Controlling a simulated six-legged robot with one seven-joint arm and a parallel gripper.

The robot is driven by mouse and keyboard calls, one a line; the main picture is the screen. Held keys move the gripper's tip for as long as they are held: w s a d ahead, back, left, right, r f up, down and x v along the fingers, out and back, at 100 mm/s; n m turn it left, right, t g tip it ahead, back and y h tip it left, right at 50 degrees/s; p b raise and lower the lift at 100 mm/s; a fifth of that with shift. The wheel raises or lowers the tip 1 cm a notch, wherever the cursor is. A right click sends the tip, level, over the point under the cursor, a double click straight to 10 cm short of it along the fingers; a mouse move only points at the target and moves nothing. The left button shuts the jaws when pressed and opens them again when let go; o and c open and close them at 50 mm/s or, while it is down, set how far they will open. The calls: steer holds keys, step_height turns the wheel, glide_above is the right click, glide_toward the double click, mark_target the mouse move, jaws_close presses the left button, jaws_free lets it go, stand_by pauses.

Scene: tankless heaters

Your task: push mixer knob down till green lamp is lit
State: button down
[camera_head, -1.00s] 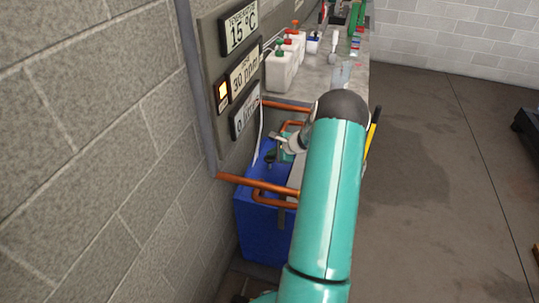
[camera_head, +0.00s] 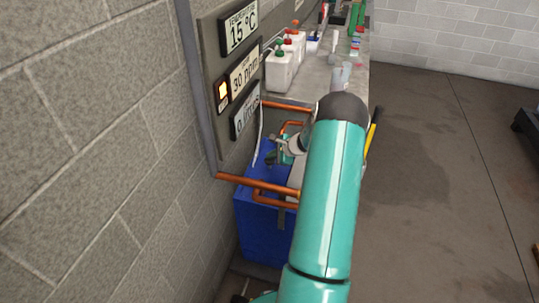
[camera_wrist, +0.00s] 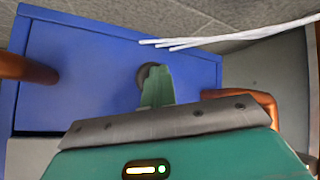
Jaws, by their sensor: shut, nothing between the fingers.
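A dark round part (camera_wrist: 147,73), possibly the mixer knob, shows on the blue box (camera_wrist: 90,60) in the wrist view. It is partly hidden behind the fingertips. My gripper (camera_wrist: 158,80) is shut and empty, its green fingers in front of that part; I cannot tell whether they touch it. In the head view my gripper (camera_head: 279,152) is small, above the blue box (camera_head: 262,232), beside the copper pipes. On the wall panel (camera_head: 208,50) an amber lamp (camera_head: 222,90) is lit; I see no green lamp lit there. The displays read 15 °C, 30 ppm and 0.
Copper pipes (camera_head: 255,184) run from the wall in front of and around the blue box. White cables (camera_wrist: 235,34) cross behind it. White canisters (camera_head: 281,70) stand on a grey bench (camera_head: 345,75).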

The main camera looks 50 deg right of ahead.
mark_target(272, 160)
steer(key=shift+f, duration=1)
stand_by(0.8)
steer(key=shift+r, duration=3.05)
steer(key=shift+r, duration=2.5)
